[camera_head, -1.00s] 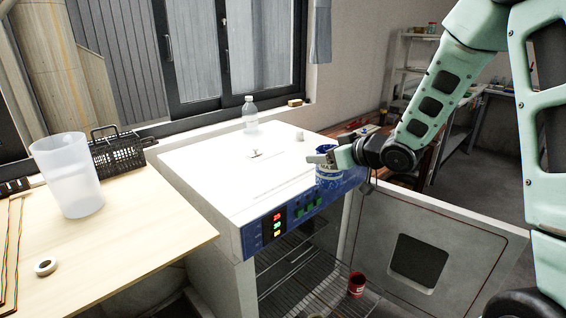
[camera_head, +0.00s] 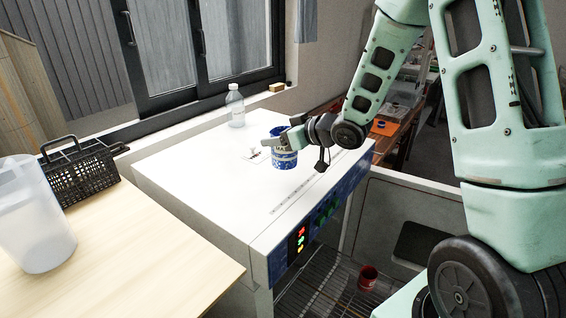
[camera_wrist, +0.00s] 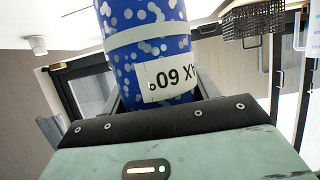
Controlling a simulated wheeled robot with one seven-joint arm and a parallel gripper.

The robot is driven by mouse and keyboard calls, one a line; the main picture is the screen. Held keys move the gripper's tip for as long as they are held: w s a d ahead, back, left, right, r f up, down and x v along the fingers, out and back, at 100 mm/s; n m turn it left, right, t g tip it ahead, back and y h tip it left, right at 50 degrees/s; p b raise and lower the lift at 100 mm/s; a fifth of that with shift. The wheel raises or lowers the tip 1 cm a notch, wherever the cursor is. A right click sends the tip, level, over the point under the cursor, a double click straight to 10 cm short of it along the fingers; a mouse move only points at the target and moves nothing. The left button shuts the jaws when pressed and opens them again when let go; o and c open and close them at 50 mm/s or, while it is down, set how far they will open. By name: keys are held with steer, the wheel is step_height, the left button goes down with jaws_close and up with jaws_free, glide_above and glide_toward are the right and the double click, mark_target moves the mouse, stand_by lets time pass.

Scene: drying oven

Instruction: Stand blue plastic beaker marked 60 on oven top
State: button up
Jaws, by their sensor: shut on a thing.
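The blue plastic beaker (camera_head: 285,162), with pale dots and a white label, is held upright over the white oven top (camera_head: 200,165). I cannot tell whether its base touches the surface. My gripper (camera_head: 279,140) is shut on the beaker from the right. In the wrist view the beaker (camera_wrist: 150,50) fills the space between the fingers, and its label shows 60 upside down. The oven's front panel with lit digits (camera_head: 300,238) faces right and its door is open.
A clear bottle (camera_head: 235,106) stands at the oven top's back edge, near a small knob (camera_head: 255,152). A black basket (camera_head: 80,174) and a frosted beaker (camera_head: 32,220) stand on the wooden table. A red cup (camera_head: 367,278) is inside the oven. The oven top's left part is clear.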

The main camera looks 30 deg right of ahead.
mark_target(280, 163)
step_height(280, 163, down, 8)
steer(key=shift+r, duration=0.1)
stand_by(0.4)
steer(key=shift+s+f, duration=0.1)
steer(key=shift+f, duration=0.1)
steer(key=o, duration=0.9)
steer(key=shift+o, duration=0.2)
steer(key=shift+r, duration=0.15)
